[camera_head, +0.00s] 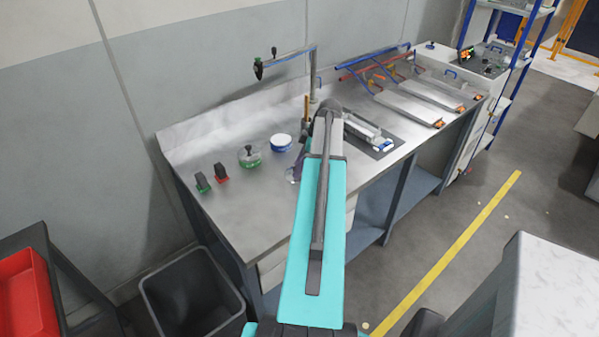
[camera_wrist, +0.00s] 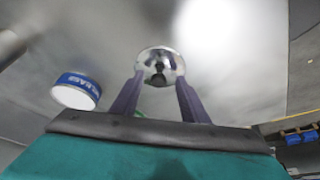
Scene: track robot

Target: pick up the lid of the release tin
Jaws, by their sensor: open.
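The release tin (camera_head: 281,143) is a small round tin, white with a blue band, standing on the steel bench. It also shows in the wrist view (camera_wrist: 78,86), left of my gripper, with its lettered band. A shiny round metal piece (camera_wrist: 160,62), which looks like the lid, lies in front of my open fingers in the wrist view. It mirrors dark shapes in its middle. My gripper (camera_wrist: 157,82) has its two purple fingers spread either side of the piece's near edge; I cannot tell whether they touch it. In the head view my arm hides most of the gripper (camera_head: 297,167).
A clear jar with green contents and a black knob (camera_head: 249,156) stands left of the tin. Farther left are a green-and-black and a red-and-black block (camera_head: 221,174). The bench front left is clear.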

